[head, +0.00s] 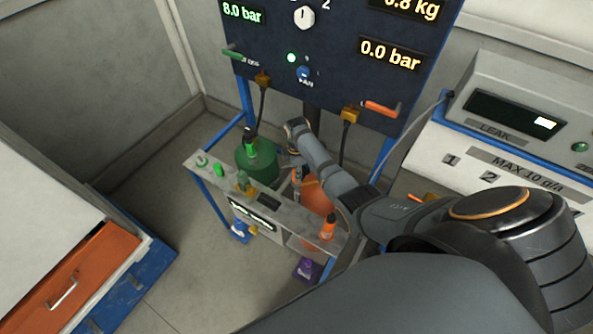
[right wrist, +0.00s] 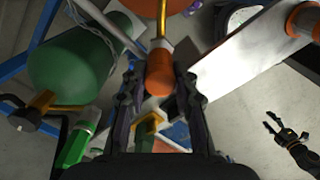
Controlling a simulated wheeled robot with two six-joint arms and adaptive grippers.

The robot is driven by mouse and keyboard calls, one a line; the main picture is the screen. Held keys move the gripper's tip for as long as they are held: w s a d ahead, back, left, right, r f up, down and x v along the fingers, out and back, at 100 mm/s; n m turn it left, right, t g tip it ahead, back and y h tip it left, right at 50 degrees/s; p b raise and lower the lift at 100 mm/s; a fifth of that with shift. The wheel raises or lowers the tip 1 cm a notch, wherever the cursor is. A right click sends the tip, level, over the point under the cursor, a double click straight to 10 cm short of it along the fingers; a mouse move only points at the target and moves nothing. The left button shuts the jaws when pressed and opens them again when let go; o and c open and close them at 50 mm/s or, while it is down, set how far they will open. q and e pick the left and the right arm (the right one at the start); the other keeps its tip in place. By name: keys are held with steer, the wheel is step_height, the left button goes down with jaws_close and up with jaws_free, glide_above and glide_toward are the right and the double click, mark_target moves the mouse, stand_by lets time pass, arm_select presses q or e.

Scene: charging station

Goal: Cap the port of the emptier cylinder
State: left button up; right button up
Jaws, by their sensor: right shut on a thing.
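The green cylinder (head: 257,160) stands behind the narrow grey shelf, and it also shows in the right wrist view (right wrist: 70,68). The orange cylinder (head: 318,196) stands to its right, partly hidden by my right arm. My right gripper (right wrist: 161,85) points at the orange cylinder, its fingers around a small orange cap (right wrist: 160,76). A brass stem (right wrist: 162,22) lines up with the cap's far end; I cannot tell whether the cap is seated. My left gripper (right wrist: 270,122) shows at the lower right of the right wrist view, fingers spread, empty, away from the cylinders.
The shelf (head: 285,207) carries several green pieces (head: 219,170) and an orange piece (head: 328,229). The dark panel (head: 330,70) behind reads 8.0 bar on the left and 0.0 bar on the right. A leak tester (head: 520,110) stands at right.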

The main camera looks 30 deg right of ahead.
steer(key=shift+f+b, duration=0.8)
steer(key=shift+f, duration=0.3)
steer(key=o, duration=1)
steer(key=shift+r, duration=0.2)
step_height(320, 180, up, 12)
steer(key=shift+f, duration=0.15)
